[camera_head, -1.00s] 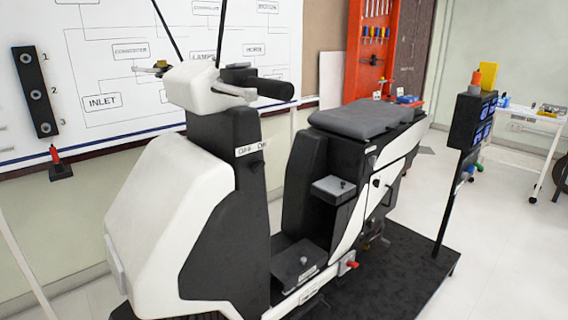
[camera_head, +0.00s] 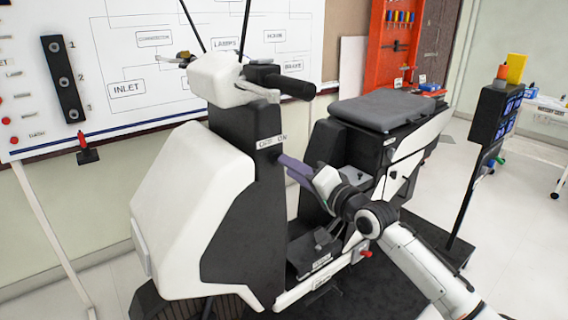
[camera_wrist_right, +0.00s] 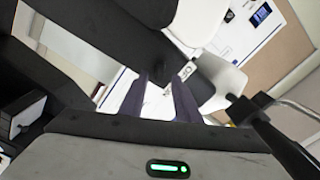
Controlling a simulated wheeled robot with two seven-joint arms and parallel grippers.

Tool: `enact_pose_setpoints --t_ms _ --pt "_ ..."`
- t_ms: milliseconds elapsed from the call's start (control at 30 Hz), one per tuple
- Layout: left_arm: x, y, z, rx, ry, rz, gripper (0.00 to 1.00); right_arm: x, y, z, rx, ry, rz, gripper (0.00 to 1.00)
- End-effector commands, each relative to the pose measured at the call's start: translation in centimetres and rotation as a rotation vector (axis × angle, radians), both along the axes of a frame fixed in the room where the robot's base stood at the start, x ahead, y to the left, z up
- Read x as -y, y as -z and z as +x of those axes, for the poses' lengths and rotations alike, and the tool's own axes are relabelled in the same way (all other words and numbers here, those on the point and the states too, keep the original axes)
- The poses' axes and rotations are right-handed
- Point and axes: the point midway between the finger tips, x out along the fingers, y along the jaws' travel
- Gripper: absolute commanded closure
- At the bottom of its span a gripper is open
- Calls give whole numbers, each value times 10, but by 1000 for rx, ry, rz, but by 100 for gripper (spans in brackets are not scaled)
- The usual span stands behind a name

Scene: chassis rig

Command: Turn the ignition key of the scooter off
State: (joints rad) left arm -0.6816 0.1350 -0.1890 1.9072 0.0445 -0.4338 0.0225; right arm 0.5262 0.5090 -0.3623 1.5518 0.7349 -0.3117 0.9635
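The scooter (camera_head: 185,190) is white and black and stands on a dark platform. An OFF/ON label (camera_head: 270,142) is on its black front column (camera_head: 245,175), below the handlebar. My right gripper (camera_head: 284,162) reaches in from the lower right, its purple-grey fingertips just below and right of that label. The ignition key is hidden or too small to make out at the fingertips. In the right wrist view the two fingers (camera_wrist_right: 160,100) stand apart with a gap between them, and the label (camera_wrist_right: 187,70) shows just beyond them. My left gripper is not in view.
The handlebar grip (camera_head: 285,82) juts out above my right gripper. The black seat (camera_head: 385,108) and a footwell box (camera_head: 315,250) lie close around my right arm. A whiteboard (camera_head: 110,75) stands behind, and a post with a screen box (camera_head: 495,115) is at right.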

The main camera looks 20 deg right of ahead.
Motion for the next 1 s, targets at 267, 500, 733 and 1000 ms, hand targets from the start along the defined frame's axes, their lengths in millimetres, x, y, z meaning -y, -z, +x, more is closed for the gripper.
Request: enact_pose_setpoints --t_ms 267,500,733,1000 --pt "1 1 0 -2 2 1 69 -11 0 30 1 1 -1 70" --pt "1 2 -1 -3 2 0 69 -13 1 34 0 0 -2 70" --pt "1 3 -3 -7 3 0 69 -12 1 34 1 0 -2 91" --pt "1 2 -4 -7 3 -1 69 -12 1 33 2 0 -7 100"
